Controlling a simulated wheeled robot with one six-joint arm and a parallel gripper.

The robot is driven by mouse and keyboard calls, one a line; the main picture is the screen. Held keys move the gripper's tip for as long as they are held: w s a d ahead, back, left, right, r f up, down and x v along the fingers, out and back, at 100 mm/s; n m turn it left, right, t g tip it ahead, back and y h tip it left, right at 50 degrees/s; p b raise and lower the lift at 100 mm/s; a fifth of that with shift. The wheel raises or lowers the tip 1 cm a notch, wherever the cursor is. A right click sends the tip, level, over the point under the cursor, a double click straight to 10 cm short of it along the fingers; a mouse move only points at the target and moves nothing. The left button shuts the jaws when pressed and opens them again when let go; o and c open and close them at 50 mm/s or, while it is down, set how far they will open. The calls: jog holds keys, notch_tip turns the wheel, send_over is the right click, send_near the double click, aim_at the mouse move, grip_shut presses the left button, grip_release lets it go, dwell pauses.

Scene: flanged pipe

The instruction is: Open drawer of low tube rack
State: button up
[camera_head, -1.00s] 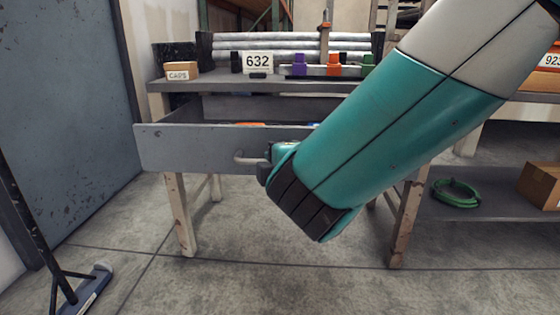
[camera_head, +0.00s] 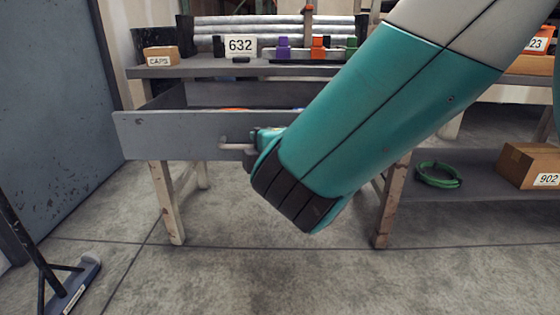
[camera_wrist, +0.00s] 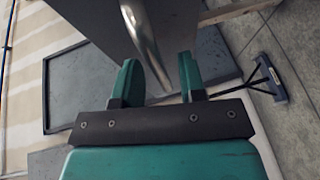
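My gripper (camera_head: 255,144) is at the handle, partly hidden by my arm. In the wrist view, the handle (camera_wrist: 148,45) passes between the two teal fingers of my gripper (camera_wrist: 160,75). The fingers stand apart, with a gap showing beside the bar, most clearly on the right.
The shelf carries a caps box (camera_head: 161,57), a 632 sign (camera_head: 240,46) and coloured items. A green hose coil (camera_head: 438,175) lies on the right-hand lower shelf. The floor before the rack is clear.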

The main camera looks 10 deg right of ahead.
jog(key=b+v, duration=0.7)
jog(key=v, duration=0.9)
jog(key=shift+b, duration=0.4)
jog(key=shift+r, duration=0.1)
jog(key=s+d+f+m+g+h+p, duration=0.2)
jog(key=d+m+g+p, duration=0.4)
jog(key=m+g+p, duration=0.4)
jog(key=s+r+m+g+y+p, duration=0.2)
jog(key=s+r+g+y+p, duration=0.1)
jog(key=s+r+g+p, duration=0.45)
notch_tip(320, 180, up, 37)
jog(key=t+p, duration=0.1)
jog(key=p, duration=3.7)
jog(key=shift+s+a+t, duration=0.25)
jog(key=shift+s+t, duration=0.1)
jog(key=shift+s, duration=0.1)
